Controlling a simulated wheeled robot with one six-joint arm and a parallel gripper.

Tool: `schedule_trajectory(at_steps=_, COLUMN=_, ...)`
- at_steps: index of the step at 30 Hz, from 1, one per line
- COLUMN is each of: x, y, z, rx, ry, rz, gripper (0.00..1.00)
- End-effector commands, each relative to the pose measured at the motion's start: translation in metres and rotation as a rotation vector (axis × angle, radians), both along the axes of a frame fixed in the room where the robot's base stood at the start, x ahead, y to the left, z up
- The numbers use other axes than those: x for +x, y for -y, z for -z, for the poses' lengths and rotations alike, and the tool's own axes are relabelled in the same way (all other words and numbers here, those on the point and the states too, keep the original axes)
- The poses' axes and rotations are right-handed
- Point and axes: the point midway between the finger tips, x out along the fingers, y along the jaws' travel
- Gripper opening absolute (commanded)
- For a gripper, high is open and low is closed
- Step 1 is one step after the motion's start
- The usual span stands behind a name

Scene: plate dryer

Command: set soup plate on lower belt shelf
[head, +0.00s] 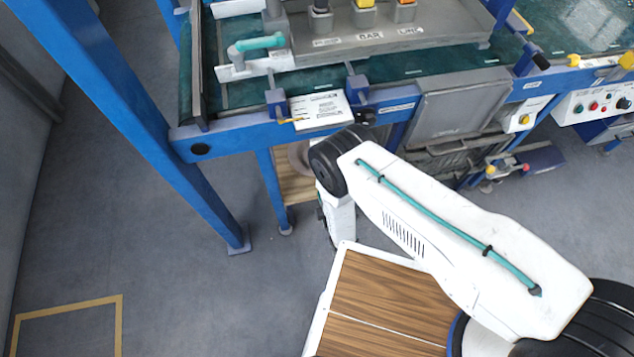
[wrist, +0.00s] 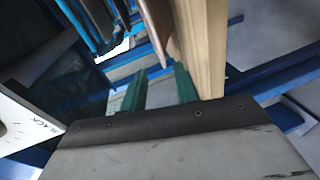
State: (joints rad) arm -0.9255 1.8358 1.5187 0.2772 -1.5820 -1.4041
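The soup plate (wrist: 154,28) is a brownish dish seen nearly edge-on in the wrist view. Its lower tip ends just beyond the gap between my fingertips. The wooden lower shelf (wrist: 205,45) runs beside it on the right; I cannot tell whether they touch. My gripper (wrist: 160,76) has two green fingers standing apart, with nothing visibly clamped between them. In the head view, part of a round brownish rim, likely the plate (head: 298,158), shows at the wooden shelf (head: 296,189) under the belt. My arm hides the rest of it and my gripper's fingers.
The blue belt frame (head: 235,139) and its leg (head: 274,190) stand close to my arm. The green belt (head: 440,62) above carries a grey box (head: 440,30). The floor at left is clear.

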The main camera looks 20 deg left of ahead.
Motion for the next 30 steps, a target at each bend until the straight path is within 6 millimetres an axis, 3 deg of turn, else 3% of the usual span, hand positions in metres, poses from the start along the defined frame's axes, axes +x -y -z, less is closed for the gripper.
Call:
schedule_trajectory(at_steps=3, x=-0.015, y=0.011, z=-0.003, rx=-0.003, ry=0.0, rz=-0.001, gripper=0.3)
schedule_trajectory(at_steps=9, x=-0.026, y=0.019, z=-0.006, rx=-0.001, ry=-0.001, rz=0.0, gripper=0.3)
schedule_trajectory(at_steps=30, x=-0.026, y=0.02, z=-0.006, rx=0.0, ry=0.0, rz=0.001, gripper=0.3)
